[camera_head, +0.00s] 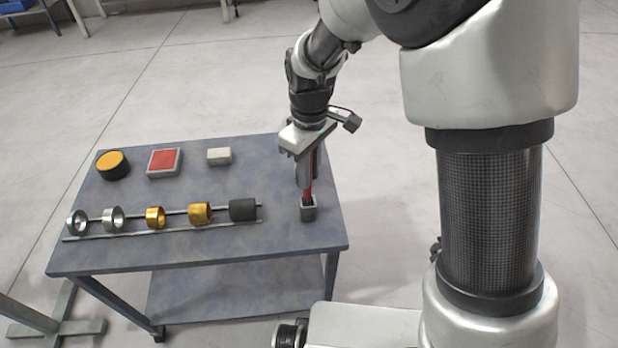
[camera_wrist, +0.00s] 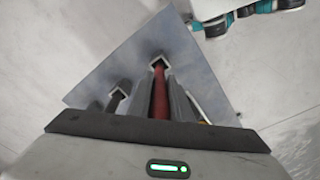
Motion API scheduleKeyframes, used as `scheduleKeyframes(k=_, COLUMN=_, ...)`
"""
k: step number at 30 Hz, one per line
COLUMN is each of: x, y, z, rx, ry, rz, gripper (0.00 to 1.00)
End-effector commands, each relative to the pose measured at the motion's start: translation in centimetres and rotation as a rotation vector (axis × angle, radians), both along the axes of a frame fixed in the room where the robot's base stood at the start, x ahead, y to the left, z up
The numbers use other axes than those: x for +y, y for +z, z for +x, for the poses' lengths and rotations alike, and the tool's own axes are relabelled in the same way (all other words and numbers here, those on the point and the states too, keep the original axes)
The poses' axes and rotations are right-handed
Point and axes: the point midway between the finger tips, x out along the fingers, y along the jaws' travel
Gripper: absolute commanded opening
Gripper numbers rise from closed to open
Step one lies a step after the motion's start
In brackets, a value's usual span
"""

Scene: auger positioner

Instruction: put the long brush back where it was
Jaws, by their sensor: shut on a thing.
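The long brush, with a red shaft (camera_head: 308,188), stands about upright in my gripper (camera_head: 306,178) near the right end of the table. The shaft (camera_wrist: 160,94) also shows between the two fingers in the wrist view, where my gripper (camera_wrist: 161,100) is shut on it. A small dark square holder (camera_head: 308,213) is directly below the brush, and its pale rim (camera_wrist: 158,61) shows in the wrist view. The brush's lower end meets the holder's opening; I cannot tell how deep it sits. The brush's top is hidden by my gripper.

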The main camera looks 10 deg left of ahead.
Motion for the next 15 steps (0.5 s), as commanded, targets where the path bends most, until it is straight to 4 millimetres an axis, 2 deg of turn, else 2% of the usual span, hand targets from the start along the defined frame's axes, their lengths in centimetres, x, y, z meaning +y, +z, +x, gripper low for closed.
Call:
scheduleKeyframes(k=1, x=0.0, y=-1.06, z=-0.07, rx=0.002, ry=0.001, rz=-0.002, gripper=0.0)
scheduleKeyframes(k=3, x=0.02, y=-1.52, z=-0.07, rx=0.001, ry=0.001, rz=0.0, gripper=0.0)
scheduleKeyframes(k=13, x=-0.02, y=-1.84, z=-0.01, rx=0.0, ry=0.0, rz=0.0, gripper=0.0)
scheduleKeyframes(k=14, x=-0.02, y=-1.83, z=-0.01, rx=0.0, ry=-0.001, rz=0.0, gripper=0.19)
scheduleKeyframes(k=15, x=-0.02, y=-1.74, z=-0.01, rx=0.0, ry=-0.001, rz=0.0, gripper=0.26)
